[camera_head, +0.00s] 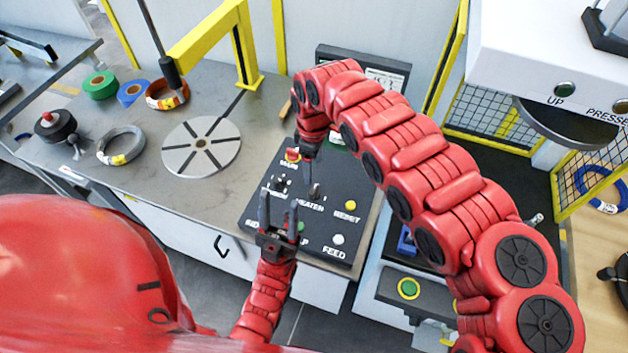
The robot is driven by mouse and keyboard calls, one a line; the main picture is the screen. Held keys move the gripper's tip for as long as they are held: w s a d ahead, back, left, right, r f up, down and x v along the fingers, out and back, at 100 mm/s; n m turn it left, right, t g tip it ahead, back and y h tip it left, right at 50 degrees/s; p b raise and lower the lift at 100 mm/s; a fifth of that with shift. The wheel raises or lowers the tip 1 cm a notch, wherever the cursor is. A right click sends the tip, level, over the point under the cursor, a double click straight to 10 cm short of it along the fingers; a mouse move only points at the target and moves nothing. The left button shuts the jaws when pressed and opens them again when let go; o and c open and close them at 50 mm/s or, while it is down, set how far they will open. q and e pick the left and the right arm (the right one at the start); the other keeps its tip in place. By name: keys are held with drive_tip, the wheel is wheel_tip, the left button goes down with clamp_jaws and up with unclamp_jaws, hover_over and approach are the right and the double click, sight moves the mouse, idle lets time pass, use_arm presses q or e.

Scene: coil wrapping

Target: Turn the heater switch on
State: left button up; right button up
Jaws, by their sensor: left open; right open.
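The black control panel (322,240) lies on the grey workbench, with white labels and several knobs and buttons. The heater switch (316,191) is a small dark knob just above the label that reads like "HEATER"; its set position is too small to tell. My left gripper (279,203) is open and empty, with its two fingers pointing up the picture over the panel's lower left part. My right gripper (303,174) comes down over the panel's upper part, left of and close to the heater switch. It is open and empty; its fingers are partly hard to make out, and whether it touches anything cannot be told.
A red button (292,155), a yellow button (350,205) and a white button (338,239) sit on the panel. A round grey turntable (200,147), a wire coil (121,146) and tape rolls lie left. A yellow post (246,50) stands behind.

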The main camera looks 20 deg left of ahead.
sight(314, 189)
wheel_tip(314, 189, down, 9)
drive_tip(key=shift+a+r+p, duration=0.1)
drive_tip(key=shift+a+p, duration=0.05)
drive_tip(key=shift+p, duration=0.45)
drive_tip(key=shift+w+f, duration=0.15)
drive_tip(key=shift+f, duration=0.6)
clamp_jaws()
